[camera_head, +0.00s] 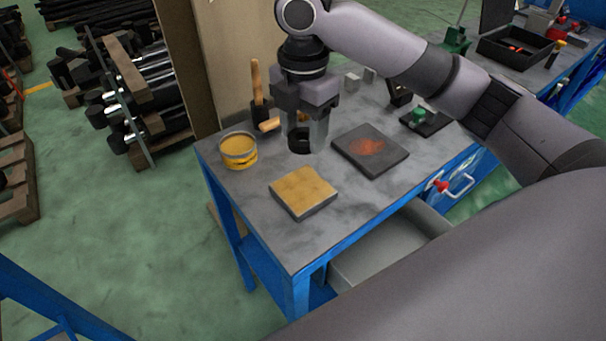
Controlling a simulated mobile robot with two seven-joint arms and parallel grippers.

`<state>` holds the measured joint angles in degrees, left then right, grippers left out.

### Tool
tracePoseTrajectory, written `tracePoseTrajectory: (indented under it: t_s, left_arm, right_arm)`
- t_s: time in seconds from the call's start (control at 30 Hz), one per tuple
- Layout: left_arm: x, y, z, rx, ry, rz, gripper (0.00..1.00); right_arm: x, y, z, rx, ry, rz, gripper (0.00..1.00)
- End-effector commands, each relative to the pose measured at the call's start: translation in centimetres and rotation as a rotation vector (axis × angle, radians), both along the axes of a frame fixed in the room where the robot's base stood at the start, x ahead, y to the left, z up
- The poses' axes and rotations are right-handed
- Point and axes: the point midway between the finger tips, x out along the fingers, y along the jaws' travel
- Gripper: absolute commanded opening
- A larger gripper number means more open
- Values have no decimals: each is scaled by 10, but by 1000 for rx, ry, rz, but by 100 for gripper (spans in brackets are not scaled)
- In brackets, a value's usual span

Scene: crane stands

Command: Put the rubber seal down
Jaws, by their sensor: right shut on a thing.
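My right gripper (307,128) points down over the workbench, between a yellow-topped square pad and a dark square pad. It is shut on a small black ring, which looks like the rubber seal (299,146). The fingers partly cover the seal, and I cannot tell whether its underside touches the bench. The yellow-topped pad (303,191) lies just in front of the gripper. The dark pad (370,150) with an orange-red patch lies to its right. My left gripper is not in view.
A yellow tin (238,150) stands at the bench's left edge, with a wooden-handled tool (257,92) behind it. A green-topped item on a dark plate (419,115) is further right. An open drawer (385,252) juts from the bench front. The workbench (300,244) has bare room at its front.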

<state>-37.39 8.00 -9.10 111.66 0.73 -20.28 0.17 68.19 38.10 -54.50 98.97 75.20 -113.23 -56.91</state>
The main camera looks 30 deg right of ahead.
Motion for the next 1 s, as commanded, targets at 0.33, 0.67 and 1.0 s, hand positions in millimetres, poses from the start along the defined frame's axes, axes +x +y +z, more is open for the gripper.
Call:
tracePoseTrajectory:
  t_s: [0.33, 0.67, 1.0]
  left_arm:
    - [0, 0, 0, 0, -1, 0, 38]
    - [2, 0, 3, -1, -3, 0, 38]
    - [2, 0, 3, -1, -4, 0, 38]
  right_arm:
    - [0, -1, -67, -1, 0, -1, 24]
    - [0, 0, -107, -1, 2, -1, 24]
    - [0, 0, -113, 1, -2, 1, 24]
